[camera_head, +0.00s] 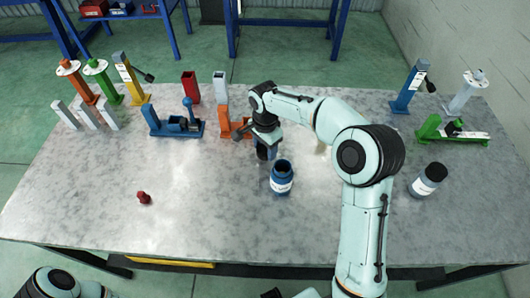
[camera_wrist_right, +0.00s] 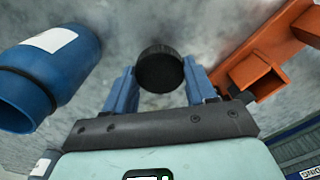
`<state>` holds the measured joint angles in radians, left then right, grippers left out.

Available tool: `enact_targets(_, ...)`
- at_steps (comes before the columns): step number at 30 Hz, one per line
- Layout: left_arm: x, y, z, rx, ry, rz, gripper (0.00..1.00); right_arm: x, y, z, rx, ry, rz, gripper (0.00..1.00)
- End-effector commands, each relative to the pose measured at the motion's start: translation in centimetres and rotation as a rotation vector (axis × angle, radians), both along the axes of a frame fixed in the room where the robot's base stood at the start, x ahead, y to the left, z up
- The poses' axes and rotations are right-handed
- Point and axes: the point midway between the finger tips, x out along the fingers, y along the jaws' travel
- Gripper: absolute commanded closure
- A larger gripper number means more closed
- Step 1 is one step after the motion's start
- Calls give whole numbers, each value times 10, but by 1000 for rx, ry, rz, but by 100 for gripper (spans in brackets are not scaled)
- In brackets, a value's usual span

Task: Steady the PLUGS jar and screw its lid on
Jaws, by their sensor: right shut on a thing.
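An open blue jar (camera_head: 281,178) with a white label stands upright near the middle of the table. It also shows at the left of the right wrist view (camera_wrist_right: 50,75). Its label is too small to read. My right gripper (camera_head: 264,152) is just behind and left of this jar, pointing down. Its blue fingers are shut on a round black lid (camera_wrist_right: 159,69), which is apart from the jar.
Behind the gripper are an orange bracket (camera_head: 240,131) and a blue vise-like fixture (camera_head: 175,122). A small red part (camera_head: 143,197) lies at the left front. Coloured posts stand at the back left, and a green fixture (camera_head: 452,131) at the right. The front middle of the table is clear.

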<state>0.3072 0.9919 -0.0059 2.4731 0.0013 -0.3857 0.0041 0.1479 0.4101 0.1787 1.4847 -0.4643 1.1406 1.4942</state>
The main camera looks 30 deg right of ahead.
Motion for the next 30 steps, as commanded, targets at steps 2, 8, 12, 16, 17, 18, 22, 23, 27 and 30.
enact_targets(2,2,0,4,0,-3,0,18,1,0,26,0,-7,-1,72)
enact_targets(8,9,0,15,0,-10,0,18,2,1,86,1,-8,0,72)
enact_targets(12,15,0,24,1,-18,0,18,2,0,122,0,-6,0,72)
enact_targets(16,20,0,30,0,-22,0,18,1,1,146,1,-5,2,72)
enact_targets(17,21,0,31,0,-24,-1,18,1,1,150,1,-3,1,72)
enact_targets(18,22,0,32,0,-25,0,18,1,0,154,1,-4,1,72)
enact_targets(22,24,0,34,0,-27,0,18,0,0,163,1,0,0,72)
enact_targets(23,24,0,35,0,-27,0,18,0,0,163,1,0,0,72)
enact_targets(27,24,0,34,0,-27,0,18,0,0,164,1,0,0,72)
enact_targets(30,23,0,34,0,-27,0,18,0,0,164,1,0,0,72)
